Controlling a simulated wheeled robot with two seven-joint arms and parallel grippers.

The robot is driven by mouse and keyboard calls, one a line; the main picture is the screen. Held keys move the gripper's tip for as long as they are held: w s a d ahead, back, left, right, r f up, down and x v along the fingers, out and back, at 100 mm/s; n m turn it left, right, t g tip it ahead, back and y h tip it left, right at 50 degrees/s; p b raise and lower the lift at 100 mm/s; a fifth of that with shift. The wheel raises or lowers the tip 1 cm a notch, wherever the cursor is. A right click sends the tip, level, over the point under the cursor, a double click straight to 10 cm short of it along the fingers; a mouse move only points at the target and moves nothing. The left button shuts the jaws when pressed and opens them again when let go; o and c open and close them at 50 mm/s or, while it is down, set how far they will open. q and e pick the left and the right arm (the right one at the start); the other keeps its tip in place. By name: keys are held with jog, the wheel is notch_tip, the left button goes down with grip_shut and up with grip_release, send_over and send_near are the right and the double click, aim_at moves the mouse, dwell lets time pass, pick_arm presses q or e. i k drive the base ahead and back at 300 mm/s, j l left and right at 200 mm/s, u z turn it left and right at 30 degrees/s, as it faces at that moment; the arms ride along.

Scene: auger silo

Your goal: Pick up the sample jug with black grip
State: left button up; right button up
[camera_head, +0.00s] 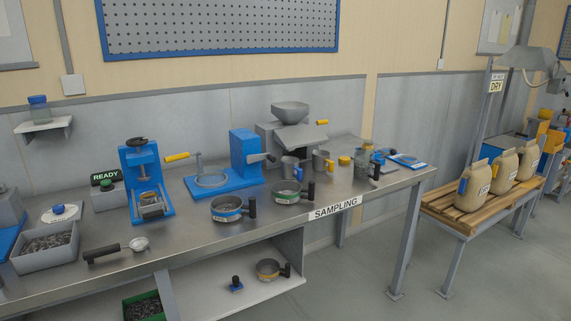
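A small grey metal jug (374,170) with a dark grip stands near the right end of the steel bench, in front of a glass jar. It is small in the picture, and its grip is partly unclear. Two similar metal jugs stand to its left: one with a blue grip (289,167) and one with a yellow grip (321,161). Neither of my grippers shows in the head view.
The steel bench (190,240) carries two round pans with black handles, one blue-banded (227,208) and one green-banded (287,192). Blue devices and a grey hopper (290,113) stand behind. A yellow-banded pan (268,270) is on the lower shelf. Sacks (474,185) stand right.

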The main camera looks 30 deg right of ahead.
aim_at(363, 159)
jog(key=i+j+z, duration=0.1)
jog(key=i+z, duration=0.15)
jog(key=i, duration=0.15)
jog(key=i+j+z, duration=0.2)
jog(key=i, duration=0.2)
jog(key=i+j+z, duration=0.25)
jog(key=i, duration=0.15)
jog(key=l, duration=0.05)
